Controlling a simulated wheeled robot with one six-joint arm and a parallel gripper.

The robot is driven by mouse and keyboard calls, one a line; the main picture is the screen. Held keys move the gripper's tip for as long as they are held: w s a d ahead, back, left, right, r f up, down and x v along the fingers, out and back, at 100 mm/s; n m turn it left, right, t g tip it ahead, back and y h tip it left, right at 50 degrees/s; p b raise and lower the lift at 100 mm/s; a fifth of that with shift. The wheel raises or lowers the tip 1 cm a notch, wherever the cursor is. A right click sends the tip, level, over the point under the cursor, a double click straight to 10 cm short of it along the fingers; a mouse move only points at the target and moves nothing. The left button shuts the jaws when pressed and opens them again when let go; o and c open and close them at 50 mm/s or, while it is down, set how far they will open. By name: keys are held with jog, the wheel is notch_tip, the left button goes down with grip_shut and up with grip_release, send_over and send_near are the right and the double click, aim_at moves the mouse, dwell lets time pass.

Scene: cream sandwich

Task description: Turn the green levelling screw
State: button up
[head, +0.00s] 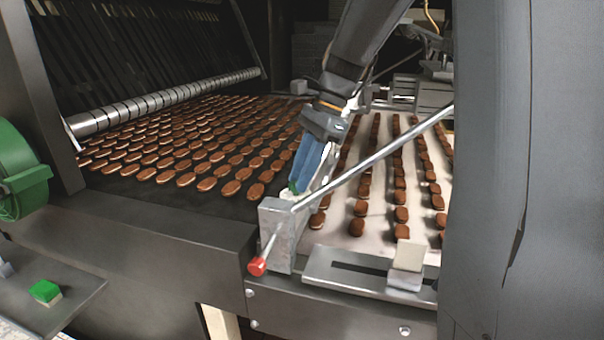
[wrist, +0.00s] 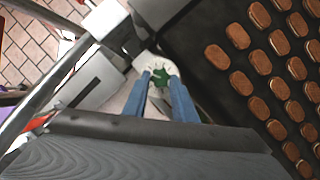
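The green levelling screw (wrist: 161,75) is a small green knob on a pale round base, at the centre of the wrist view. It also shows in the head view (head: 293,187), on top of the grey metal block at the belt's near edge, partly hidden by my fingers. My gripper (wrist: 162,80) points down at it with two blue fingers spread apart. Their tips lie on either side of the green knob, at or just above it. I cannot tell whether they press on it. In the head view my gripper (head: 302,188) comes down from above right.
A metal rod (head: 375,150) slants across just in front of my gripper. A red-tipped lever (head: 257,266) hangs on the block's near side. Rows of brown biscuits (head: 190,150) lie on the belt. A slotted plate (head: 350,272) is at right. A green button (head: 45,291) is at left.

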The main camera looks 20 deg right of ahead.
jog(key=shift+c, duration=1.4)
jog(key=shift+n+p, duration=0.3)
jog(key=shift+p, duration=0.1)
jog(key=n+p, duration=0.1)
jog(key=n+g+p, duration=0.1)
jog(key=p, duration=0.1)
jog(key=shift+w+r+n, duration=0.15)
jog(key=shift+n, duration=0.25)
jog(key=n+p, duration=0.1)
jog(key=n+g+p, duration=0.1)
jog(key=n+p, duration=0.1)
jog(key=shift+w+a+n+g+h, duration=0.2)
jog(key=shift+n+g+h, duration=0.1)
jog(key=shift+h, duration=0.1)
jog(key=n+g+h+p, duration=0.1)
jog(key=n+p, duration=0.1)
jog(key=n, duration=0.2)
jog(key=shift+w+a, duration=0.15)
jog(key=shift+a+f+n+g+h+p, duration=0.15)
jog(key=shift+n+h+p, duration=0.2)
jog(key=shift+n, duration=0.45)
jog(key=shift+f+n+g+h+p, duration=0.15)
jog(key=shift+n+h+p, duration=0.2)
jog(key=shift+n, duration=0.45)
